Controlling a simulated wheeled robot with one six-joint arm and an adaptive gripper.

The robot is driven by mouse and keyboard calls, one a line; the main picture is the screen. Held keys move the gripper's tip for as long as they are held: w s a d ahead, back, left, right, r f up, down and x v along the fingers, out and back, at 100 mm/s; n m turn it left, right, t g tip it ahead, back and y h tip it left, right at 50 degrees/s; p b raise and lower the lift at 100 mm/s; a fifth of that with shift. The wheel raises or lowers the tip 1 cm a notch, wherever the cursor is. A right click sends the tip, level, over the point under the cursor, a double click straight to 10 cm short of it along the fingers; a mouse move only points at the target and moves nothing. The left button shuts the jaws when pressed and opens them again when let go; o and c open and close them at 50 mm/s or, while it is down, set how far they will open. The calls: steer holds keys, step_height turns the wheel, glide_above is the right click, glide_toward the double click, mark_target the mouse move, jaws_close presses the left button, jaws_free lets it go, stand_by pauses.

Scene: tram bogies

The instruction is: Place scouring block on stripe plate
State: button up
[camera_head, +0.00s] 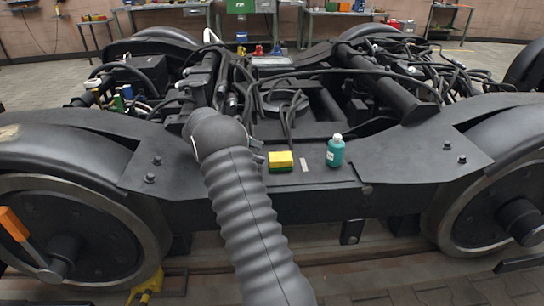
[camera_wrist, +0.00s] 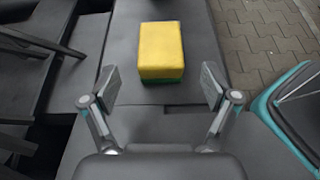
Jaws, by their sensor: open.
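The scouring block (camera_head: 280,161), yellow on top and green below, lies on the flat dark beam of the bogie. It also shows in the wrist view (camera_wrist: 162,52), upper middle. My gripper (camera_wrist: 158,88) is open and empty, with its fingers spread on either side just short of the block, not touching it. In the head view my arm hides most of the gripper, left of the block. A small pale grey strip (camera_head: 304,165) lies just right of the block; I cannot tell whether it is the stripe plate. No other clear stripe plate shows.
A teal bottle (camera_head: 335,151) with a white cap stands right of the strip on the beam. Cables and pipes (camera_head: 290,105) crowd the bogie behind. Wheels (camera_head: 500,215) flank it. Workbenches (camera_head: 340,20) stand at the back. The beam right of the bottle is bare.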

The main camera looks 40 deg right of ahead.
steer(key=v, duration=0.4)
steer(key=shift+w+a+r, duration=0.1)
steer(key=shift+w+a, duration=0.1)
steer(key=shift+a, duration=0.1)
steer(key=shift+a+r, duration=0.15)
steer(key=shift+r, duration=0.05)
steer(key=s+a+r+m+t+y, duration=0.55)
steer(key=s+a+r, duration=0.7)
steer(key=s, duration=0.25)
steer(key=s+a+f+m+t+y, duration=0.1)
steer(key=s+a+m+t+y, duration=0.2)
steer(key=s+a, duration=0.4)
steer(key=s+a+m+t+y, duration=0.3)
steer(key=s+a, duration=0.4)
steer(key=s, duration=0.7)
steer(key=shift+s+f+t, duration=0.2)
steer(key=shift+f+t, duration=0.2)
steer(key=shift+t, duration=0.15)
steer(key=shift+a, duration=0.15)
